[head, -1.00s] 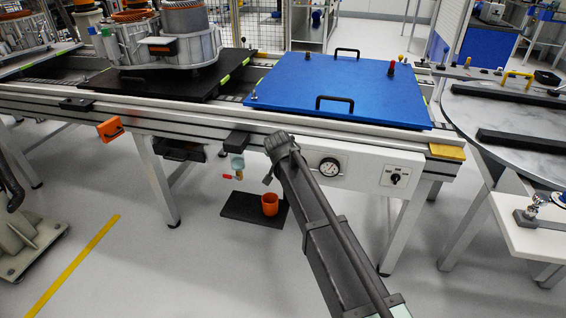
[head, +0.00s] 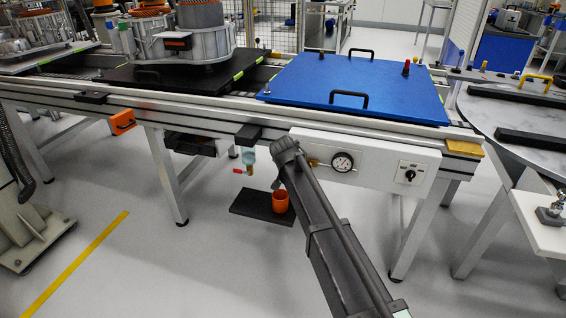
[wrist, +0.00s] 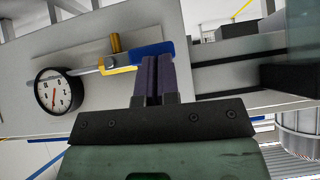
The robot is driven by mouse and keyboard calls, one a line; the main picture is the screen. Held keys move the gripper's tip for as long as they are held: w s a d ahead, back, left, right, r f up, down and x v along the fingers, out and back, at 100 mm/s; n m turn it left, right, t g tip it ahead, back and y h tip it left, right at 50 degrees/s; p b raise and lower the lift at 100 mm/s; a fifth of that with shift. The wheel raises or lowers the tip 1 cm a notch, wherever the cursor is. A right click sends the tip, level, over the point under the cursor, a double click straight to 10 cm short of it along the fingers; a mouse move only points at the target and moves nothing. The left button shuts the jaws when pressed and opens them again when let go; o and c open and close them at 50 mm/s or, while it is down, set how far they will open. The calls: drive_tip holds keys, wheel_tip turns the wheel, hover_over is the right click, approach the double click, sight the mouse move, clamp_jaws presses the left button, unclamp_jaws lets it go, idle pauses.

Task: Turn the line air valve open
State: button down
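The line air valve's lever shows in the wrist view, with a blue grip (wrist: 150,49) and a yellow shank (wrist: 118,63). It lies nearly level in that picture, beside a brass fitting (wrist: 116,43) on a pale panel. My gripper (wrist: 155,60) has its two dark fingers close together, with only a thin gap. The fingertips overlap the lower edge of the blue grip; I cannot tell if they touch it. The lever does not show between the fingers. In the head view my arm hides the fingers and most of the valve.
A round pressure gauge (head: 343,161) sits right of the valve, and a black rotary switch (head: 409,175) further right. The conveyor with a blue plate (head: 350,88) is above.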

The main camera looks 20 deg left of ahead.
drive_tip(key=shift+w, duration=0.1)
drive_tip(key=s+d+r+p, duration=0.1)
drive_tip(key=s+r+p, duration=0.6)
drive_tip(key=r+p, duration=0.5)
drive_tip(key=shift+r+p, duration=0.25)
drive_tip(key=shift+p, duration=0.15)
idle(0.3)
